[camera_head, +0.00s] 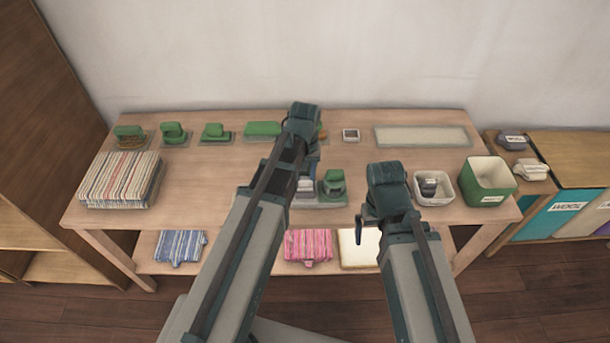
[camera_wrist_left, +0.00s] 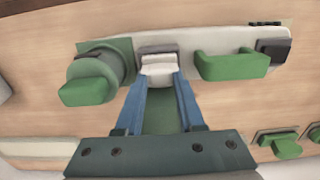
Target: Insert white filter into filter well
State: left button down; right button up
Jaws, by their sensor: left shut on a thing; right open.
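My left gripper (camera_head: 292,165) reaches down over the middle of the table, its fingertips hidden behind my arm in the head view. In the left wrist view its blue fingers (camera_wrist_left: 158,78) are shut on a small white filter (camera_wrist_left: 158,66). The filter's far end meets a grey block (camera_wrist_left: 158,49) on a pale appliance body (camera_wrist_left: 200,44); I cannot tell whether it sits inside a well. A green round knob part (camera_wrist_left: 92,82) lies left of it and a green handle (camera_wrist_left: 232,66) right. My right gripper (camera_head: 372,222) is open near the front edge, right of the appliance.
Green-handled tools (camera_head: 215,132) line the back edge. A striped rug stack (camera_head: 120,180) is at left. A white bin (camera_head: 448,196) and a green bin (camera_head: 488,190) stand at right. A pale mat (camera_head: 422,136) lies at back right.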

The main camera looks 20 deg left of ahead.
aim_at(305, 178)
pick_arm(q)
jog(key=shift+f, duration=0.3)
jog(key=shift+c, duration=2.2)
grip_release()
jog(key=shift+r, duration=0.1)
notch_tip(305, 178, up, 14)
jog(key=p, duration=1.3)
jog(key=shift+p, duration=0.3)
jog(key=shift+f, duration=0.35)
notch_tip(305, 178, down, 13)
jog(key=b, duration=1.3)
